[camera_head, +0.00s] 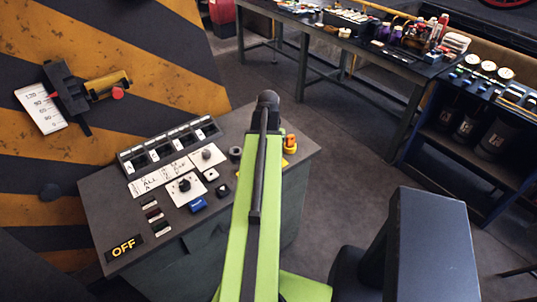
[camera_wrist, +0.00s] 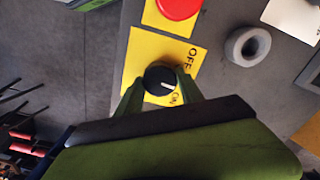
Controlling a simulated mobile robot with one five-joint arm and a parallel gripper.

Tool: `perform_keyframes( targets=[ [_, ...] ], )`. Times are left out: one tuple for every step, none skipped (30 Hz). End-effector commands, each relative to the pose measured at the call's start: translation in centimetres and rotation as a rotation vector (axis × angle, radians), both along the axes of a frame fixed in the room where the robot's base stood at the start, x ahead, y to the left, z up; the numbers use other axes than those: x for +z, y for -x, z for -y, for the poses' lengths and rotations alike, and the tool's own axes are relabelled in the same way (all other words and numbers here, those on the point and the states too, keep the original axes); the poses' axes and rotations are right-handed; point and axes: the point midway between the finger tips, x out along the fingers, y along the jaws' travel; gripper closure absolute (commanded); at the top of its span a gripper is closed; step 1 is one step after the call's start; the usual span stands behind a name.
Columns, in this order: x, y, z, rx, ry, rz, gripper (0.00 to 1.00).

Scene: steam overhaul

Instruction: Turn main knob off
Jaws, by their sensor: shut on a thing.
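The main knob (camera_wrist: 152,74) is round and black with a white mark, on a yellow plate (camera_wrist: 195,52) lettered OFF and ON. In the wrist view the mark points right and slightly down, towards the ON lettering. My gripper (camera_wrist: 159,80) is shut on the knob, with one green finger on each side of it. In the head view my arm hides the knob and my fingers.
A red button (camera_wrist: 179,7) stands close beyond the knob plate. A grey ring-shaped part (camera_wrist: 234,48) sits to its right. The console (camera_head: 110,208) carries more switches and a lit OFF sign (camera_head: 124,246). A workbench (camera_head: 395,55) stands behind, with open floor between.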

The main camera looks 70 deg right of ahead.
Motion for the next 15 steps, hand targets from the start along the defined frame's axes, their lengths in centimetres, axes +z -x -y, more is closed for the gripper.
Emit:
perform_keyframes(
  targets=[
    [-0.06, 0.16, -0.18, 0.04, -0.005, -0.004, 0.96],
    [-0.06, 0.16, -0.19, 0.069, -0.005, -0.004, 0.96],
    [-0.07, 0.16, -0.19, 0.107, -0.005, -0.004, 0.96],
    [-0.07, 0.16, -0.2, 0.135, -0.005, -0.004, 0.96],
    [-0.07, 0.16, -0.2, 0.164, -0.006, -0.004, 0.96],
    [-0.07, 0.17, -0.21, 0.201, -0.006, -0.004, 0.96],
    [-0.07, 0.17, -0.21, 0.23, -0.006, -0.004, 0.96],
    [-0.07, 0.17, -0.21, 0.259, -0.006, -0.004, 0.96],
    [-0.07, 0.17, -0.22, 0.296, -0.006, -0.004, 0.96],
    [-0.07, 0.18, -0.22, 0.325, -0.007, -0.004, 0.96],
    [-0.07, 0.18, -0.23, 0.354, -0.007, -0.004, 0.96],
    [-0.07, 0.18, -0.23, 0.391, -0.007, -0.004, 0.96],
    [-0.07, 0.18, -0.23, 0.419, -0.007, -0.004, 0.96],
    [-0.07, 0.18, -0.23, 0.447, -0.007, -0.004, 0.96],
    [-0.07, 0.19, -0.23, 0.482, -0.007, -0.004, 0.96]
  ],
)
